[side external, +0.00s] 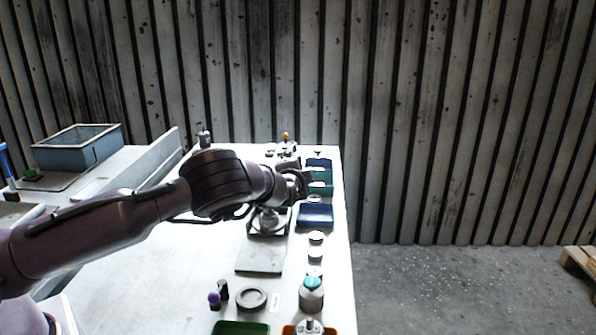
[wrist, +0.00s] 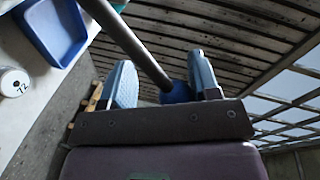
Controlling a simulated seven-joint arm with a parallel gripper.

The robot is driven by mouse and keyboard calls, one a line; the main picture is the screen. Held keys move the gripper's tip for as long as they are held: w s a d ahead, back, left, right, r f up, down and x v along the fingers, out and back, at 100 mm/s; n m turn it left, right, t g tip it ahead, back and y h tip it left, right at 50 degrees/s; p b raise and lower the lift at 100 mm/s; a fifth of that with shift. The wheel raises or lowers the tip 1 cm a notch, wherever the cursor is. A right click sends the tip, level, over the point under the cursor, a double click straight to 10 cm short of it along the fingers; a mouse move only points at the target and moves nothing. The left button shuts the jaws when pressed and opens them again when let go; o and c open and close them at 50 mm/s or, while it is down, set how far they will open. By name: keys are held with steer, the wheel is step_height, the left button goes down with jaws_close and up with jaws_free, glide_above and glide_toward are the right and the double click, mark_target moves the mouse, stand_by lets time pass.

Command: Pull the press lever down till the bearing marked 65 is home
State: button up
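My gripper (wrist: 160,62) is open in the wrist view, its two pale blue-grey fingers well apart. A dark lever rod (wrist: 140,48) runs down between them to a blue knob (wrist: 178,92). The knob lies close to the right finger, with a gap to the left finger; I cannot tell if it touches the right one. In the side view my gripper (side external: 300,184) is above the far right part of the bench, beside the press (side external: 268,222), which my arm partly hides. No bearing marked 65 can be made out.
A blue bin (side external: 315,216) stands right of the press, also in the wrist view (wrist: 55,28), near a white round piece marked 72 (wrist: 12,82). The bench's left middle is clear.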

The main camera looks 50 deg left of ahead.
steer(key=shift+r, duration=0.1)
steer(key=v, duration=1.3)
